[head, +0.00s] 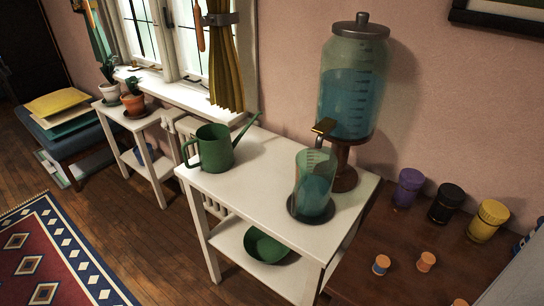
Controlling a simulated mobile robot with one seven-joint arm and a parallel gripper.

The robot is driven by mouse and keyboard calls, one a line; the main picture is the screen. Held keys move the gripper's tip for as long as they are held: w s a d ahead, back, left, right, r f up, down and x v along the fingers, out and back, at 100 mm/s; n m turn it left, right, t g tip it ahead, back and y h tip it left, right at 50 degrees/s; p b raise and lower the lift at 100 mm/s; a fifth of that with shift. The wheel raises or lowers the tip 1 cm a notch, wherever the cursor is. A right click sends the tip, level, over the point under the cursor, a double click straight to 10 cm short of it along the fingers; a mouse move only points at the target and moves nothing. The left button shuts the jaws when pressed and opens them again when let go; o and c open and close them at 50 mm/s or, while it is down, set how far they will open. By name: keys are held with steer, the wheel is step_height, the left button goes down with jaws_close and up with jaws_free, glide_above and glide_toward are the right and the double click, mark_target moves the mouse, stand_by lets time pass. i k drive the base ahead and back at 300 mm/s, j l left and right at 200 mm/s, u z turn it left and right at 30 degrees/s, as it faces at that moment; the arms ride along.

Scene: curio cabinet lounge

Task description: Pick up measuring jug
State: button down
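The measuring jug (315,183) is clear greenish glass with marks up its side and blue liquid in it. It stands upright on a dark round coaster (296,213) on the white side table (262,175), near its right end. The brass tap (323,127) of a large glass dispenser (350,90) is just above the jug's rim. A handle on the jug cannot be made out clearly. My gripper is not in this view.
A green watering can (214,147) stands left of the jug, with bare tabletop between. A green bowl (266,246) is on the lower shelf. At right, a brown wooden surface (400,285) holds purple (407,188), black (446,203) and yellow (487,220) canisters and small spools.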

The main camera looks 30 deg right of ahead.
mark_target(315, 169)
steer(key=i+l+z, duration=0.1)
steer(key=l+z, duration=0.25)
steer(key=i+l+z, duration=0.1)
steer(key=z, duration=0.3)
